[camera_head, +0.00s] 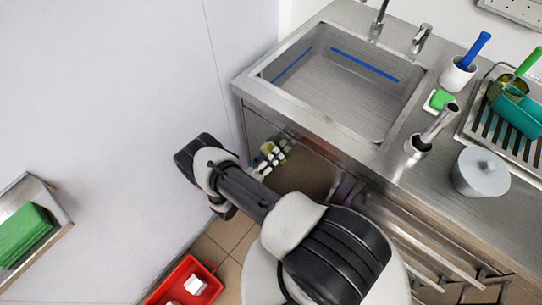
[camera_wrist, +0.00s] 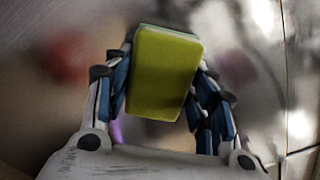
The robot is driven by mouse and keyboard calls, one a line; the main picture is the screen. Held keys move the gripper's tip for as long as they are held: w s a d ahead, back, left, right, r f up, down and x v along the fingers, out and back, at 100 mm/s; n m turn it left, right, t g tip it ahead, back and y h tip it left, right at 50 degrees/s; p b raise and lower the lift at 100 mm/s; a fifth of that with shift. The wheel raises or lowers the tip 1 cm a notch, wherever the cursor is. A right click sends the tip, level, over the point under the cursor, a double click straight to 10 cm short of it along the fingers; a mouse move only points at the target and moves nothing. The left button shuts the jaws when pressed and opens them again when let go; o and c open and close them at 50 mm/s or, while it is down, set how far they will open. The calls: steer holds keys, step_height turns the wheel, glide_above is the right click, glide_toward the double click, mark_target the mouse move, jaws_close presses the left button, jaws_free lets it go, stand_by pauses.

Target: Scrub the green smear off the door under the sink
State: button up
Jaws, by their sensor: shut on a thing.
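My gripper (camera_wrist: 160,78) is shut on a yellow sponge (camera_wrist: 163,70) with a thin green layer along its top edge. In the head view my gripper (camera_head: 266,163) is low in front of the sink cabinet, and a small yellow-green patch of the sponge (camera_head: 267,147) shows there. The steel door under the sink (camera_head: 312,170) is partly hidden by my arm. I cannot make out the green smear, nor tell whether the sponge touches the door. The sink (camera_head: 350,95) above is empty apart from blue strips on its walls.
A red tray (camera_head: 186,283) lies on the floor. A wall shelf (camera_head: 45,198) holds green cloths.

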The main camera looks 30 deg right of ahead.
steer(key=shift+v, duration=2.95)
steer(key=shift+v, duration=1.45)
steer(key=shift+r, duration=0.1)
